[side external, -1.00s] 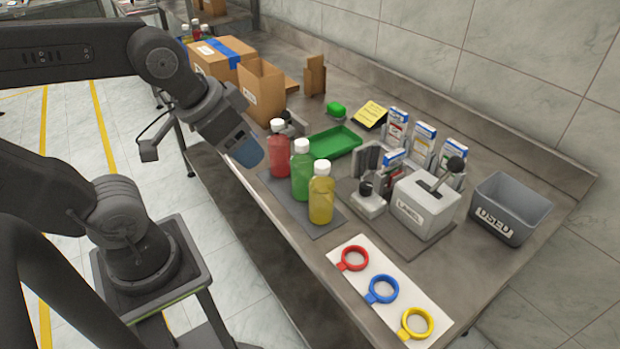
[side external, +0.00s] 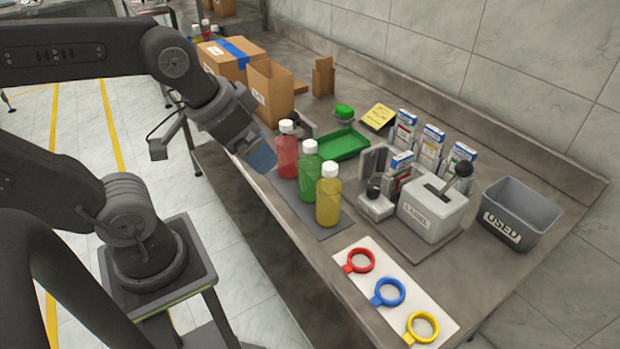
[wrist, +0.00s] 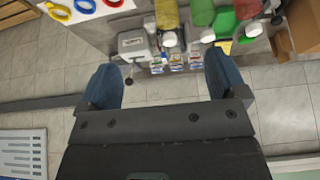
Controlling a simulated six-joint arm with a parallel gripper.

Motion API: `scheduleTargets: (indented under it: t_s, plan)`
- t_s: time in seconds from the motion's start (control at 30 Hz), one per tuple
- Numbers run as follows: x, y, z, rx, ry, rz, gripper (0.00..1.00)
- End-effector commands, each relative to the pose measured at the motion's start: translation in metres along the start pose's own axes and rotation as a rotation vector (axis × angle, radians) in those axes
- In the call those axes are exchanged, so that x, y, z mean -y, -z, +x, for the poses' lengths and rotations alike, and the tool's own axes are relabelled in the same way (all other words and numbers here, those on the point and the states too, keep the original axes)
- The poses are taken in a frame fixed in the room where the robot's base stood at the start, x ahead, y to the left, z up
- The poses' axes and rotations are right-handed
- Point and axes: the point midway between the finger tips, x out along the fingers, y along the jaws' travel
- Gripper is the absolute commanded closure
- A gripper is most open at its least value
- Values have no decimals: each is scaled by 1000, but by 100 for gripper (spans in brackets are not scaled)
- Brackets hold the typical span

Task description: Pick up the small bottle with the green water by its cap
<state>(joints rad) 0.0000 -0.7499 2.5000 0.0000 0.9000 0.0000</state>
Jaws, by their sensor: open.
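The bottle with green water (side external: 310,178) stands upright with its white cap (side external: 310,147) on top, between a red bottle (side external: 287,155) and a yellow bottle (side external: 328,202) on a dark mat. My gripper (side external: 263,157) is left of the red bottle, tilted down, at the bench's front edge; the side view does not show its jaws clearly. In the wrist view my gripper (wrist: 162,62) has two blue fingers spread wide with nothing between them. The green bottle (wrist: 202,13) shows there at the top edge, beyond the fingertips, partly cut off.
Boxes, a USED bin (side external: 518,218) and cardboard boxes (side external: 270,92) stand on the bench. Colored rings lie on a white sheet (side external: 380,272). Smaller bottles (side external: 206,32) stand far back.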

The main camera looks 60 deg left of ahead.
Motion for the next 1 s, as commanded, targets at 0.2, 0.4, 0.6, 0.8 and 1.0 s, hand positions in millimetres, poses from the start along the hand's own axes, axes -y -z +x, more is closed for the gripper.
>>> scheduleTargets:
  t_s: [0.2,0.4,0.6,0.8,1.0]
  plan:
    - [2,7,0,19,5,-63,9]
    - [18,49,10,139,59,-480,9]
    - [47,100,40,271,193,-1060,9]
    - [75,132,73,343,346,-1504,9]
    - [87,141,90,361,423,-1687,9]
